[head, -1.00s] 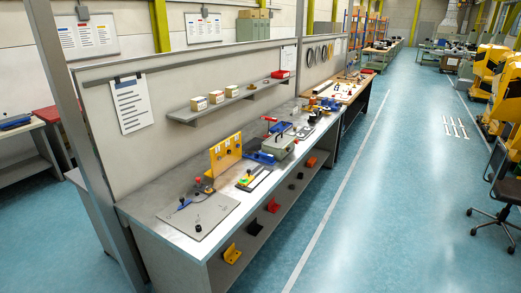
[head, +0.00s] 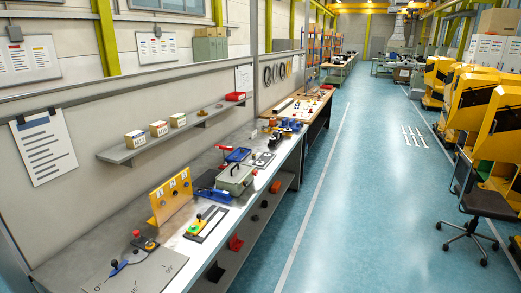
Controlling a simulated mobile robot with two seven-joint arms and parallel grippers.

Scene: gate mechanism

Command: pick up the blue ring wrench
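I cannot clearly make out a blue ring wrench. Several blue items are on the long workbench (head: 75,250). A small blue part (head: 117,268) lies on the grey plate (head: 160,272) at the near end. A long blue item (head: 212,194) lies beside the yellow upright plate (head: 170,199), and a blue tray (head: 238,155) sits farther back. They are too small to tell whether one is the wrench. Neither of my grippers is in view.
A grey-green box (head: 235,178) stands near the bench's front edge. A wall shelf (head: 165,140) carries small boxes. An office chair (head: 483,205) and yellow machines (head: 485,120) stand at right. The blue aisle floor (head: 365,200) between is clear.

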